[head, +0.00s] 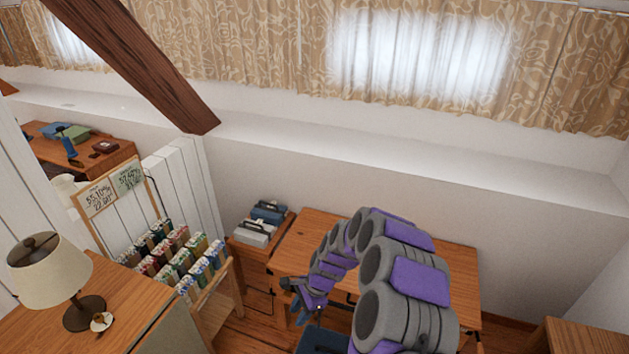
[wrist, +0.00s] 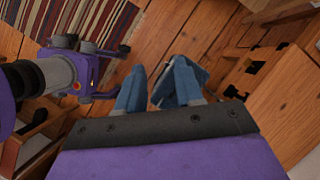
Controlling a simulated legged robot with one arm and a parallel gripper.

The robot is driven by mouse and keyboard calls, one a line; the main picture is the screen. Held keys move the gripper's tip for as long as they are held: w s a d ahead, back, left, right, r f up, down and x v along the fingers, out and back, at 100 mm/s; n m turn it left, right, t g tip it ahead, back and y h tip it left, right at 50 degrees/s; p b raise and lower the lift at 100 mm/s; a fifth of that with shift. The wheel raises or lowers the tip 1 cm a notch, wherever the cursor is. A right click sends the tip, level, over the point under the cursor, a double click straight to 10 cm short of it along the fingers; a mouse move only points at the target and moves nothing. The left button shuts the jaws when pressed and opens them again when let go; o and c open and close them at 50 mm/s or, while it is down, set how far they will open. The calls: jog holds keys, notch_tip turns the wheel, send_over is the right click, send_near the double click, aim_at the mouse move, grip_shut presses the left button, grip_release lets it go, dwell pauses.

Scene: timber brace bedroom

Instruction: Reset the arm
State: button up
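My arm, grey with purple panels, reaches out over the wooden desk (head: 445,262) in the head view and bends down on its left side. My gripper (head: 306,316) hangs low by the desk's front left, small and partly hidden in that view. In the wrist view its two blue fingers (wrist: 155,88) stand a little apart, with floorboards showing between their tips. Nothing is seen held between them. Purple and grey parts of my own body show at the left of the wrist view.
A small wooden cabinet (head: 262,262) bearing cases stands left of the desk. A slanted timber brace (head: 130,60) crosses the upper left. A striped rug (wrist: 70,25) lies on the floor.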

jog(key=s+d+r+n, duration=0.2)
jog(key=s+r+n, duration=0.3)
jog(key=r, duration=0.5)
jog(key=s+d+r+n, duration=0.2)
jog(key=s+r+n, duration=0.1)
jog(key=s+r, duration=0.55)
jog(key=s+d+r+n+h, duration=0.1)
jog(key=s+d+r, duration=0.2)
jog(key=s, duration=0.4)
jog(key=s+d+r+n+h, duration=0.2)
jog(key=s+d+r, duration=0.1)
jog(key=s+d, duration=0.3)
jog(key=s+d+r+n+h, duration=0.1)
jog(key=s+d+r+n, duration=0.1)
jog(key=s+d, duration=0.3)
jog(key=s+r, duration=0.1)
jog(key=s, duration=0.3)
jog(key=shift+s+d+h+b, duration=0.15)
jog(key=shift+h+b, duration=0.15)
jog(key=shift+h, duration=0.1)
